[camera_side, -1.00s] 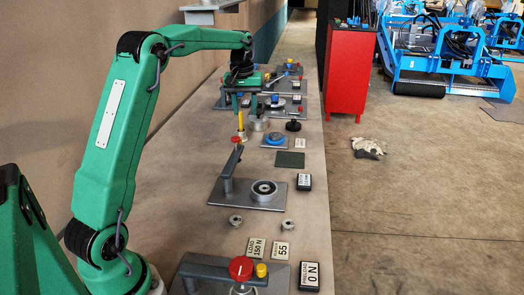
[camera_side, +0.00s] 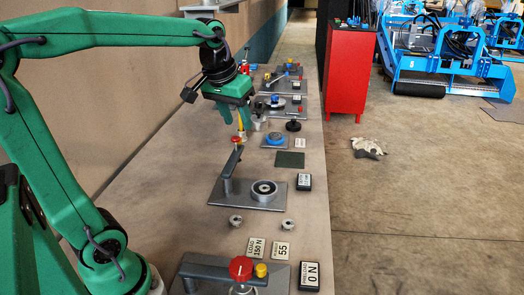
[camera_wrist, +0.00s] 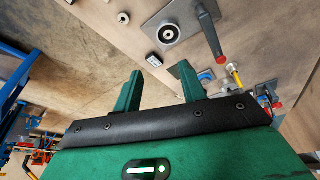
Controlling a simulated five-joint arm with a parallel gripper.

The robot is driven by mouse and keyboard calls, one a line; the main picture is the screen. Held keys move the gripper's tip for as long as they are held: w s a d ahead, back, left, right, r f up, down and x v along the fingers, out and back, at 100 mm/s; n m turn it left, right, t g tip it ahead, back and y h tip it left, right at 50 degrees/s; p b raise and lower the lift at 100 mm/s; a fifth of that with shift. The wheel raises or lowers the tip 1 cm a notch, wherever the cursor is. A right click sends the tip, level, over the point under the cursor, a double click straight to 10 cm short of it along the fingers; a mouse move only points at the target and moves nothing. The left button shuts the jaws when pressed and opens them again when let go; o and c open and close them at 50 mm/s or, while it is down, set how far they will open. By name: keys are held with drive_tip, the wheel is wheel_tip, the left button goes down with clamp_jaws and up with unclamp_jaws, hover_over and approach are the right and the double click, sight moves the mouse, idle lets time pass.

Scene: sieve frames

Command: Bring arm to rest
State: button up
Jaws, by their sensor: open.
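My gripper (camera_side: 239,115) is green and hangs above the far half of the bench in the side view, with its fingers pointing down. In the wrist view its two green fingers (camera_wrist: 160,88) stand apart with nothing between them. It is open and empty. In the side view the fingers overlap a yellow-handled tool (camera_side: 241,124) and a small grey metal part behind them; I cannot tell the exact gap.
A grey plate with a ring and a red-tipped lever (camera_side: 262,187) lies mid-bench. A nearer fixture has a red knob (camera_side: 240,267). Several fixtures crowd the far end. A red cabinet (camera_side: 349,75) stands beyond the bench. The bench's left strip is bare.

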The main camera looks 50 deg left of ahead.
drive_tip(key=s+d+f+m+t, duration=0.1)
drive_tip(key=s+d+f+m, duration=0.1)
drive_tip(key=s, duration=0.4)
drive_tip(key=s+d+f+m+t, duration=0.1)
drive_tip(key=s+d+f+m, duration=0.1)
drive_tip(key=s+d, duration=0.3)
drive_tip(key=shift+s+f+h, duration=0.3)
drive_tip(key=shift+s+f, duration=0.4)
drive_tip(key=shift+s, duration=0.15)
idle(0.6)
